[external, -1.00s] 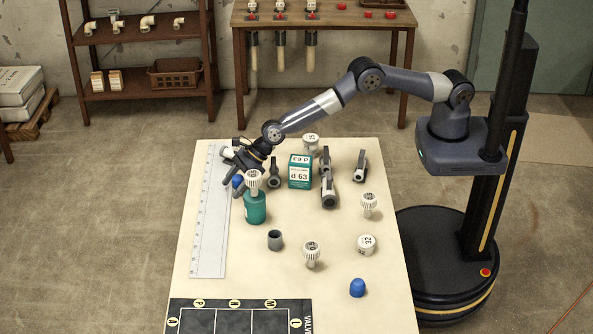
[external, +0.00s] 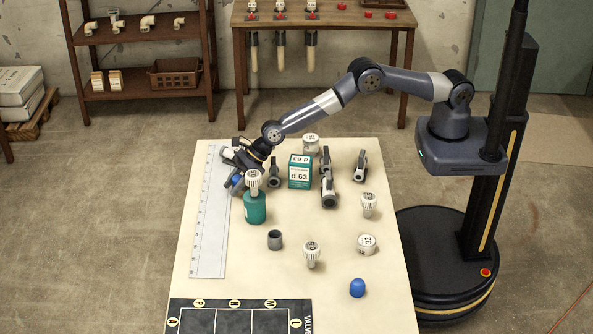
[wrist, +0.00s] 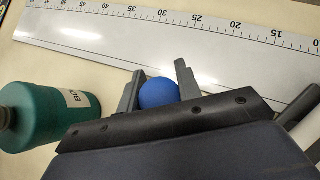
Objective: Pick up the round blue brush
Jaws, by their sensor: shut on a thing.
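The round blue brush (wrist: 159,94) shows in the wrist view as a blue rounded top between the two fingers of my gripper (wrist: 158,84). The gripper is shut on it. In the external view the blue brush (external: 236,181) is a small blue patch beside my gripper (external: 232,170), at the far left of the table near the ruler. The lower part of the brush is hidden by the gripper.
A green bottle with a white ribbed top (external: 255,207) stands close in front of the gripper. A long ruler (external: 209,230) lies along the left edge. A green box (external: 299,171), grey valves (external: 328,189) and another blue piece (external: 357,288) stand to the right.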

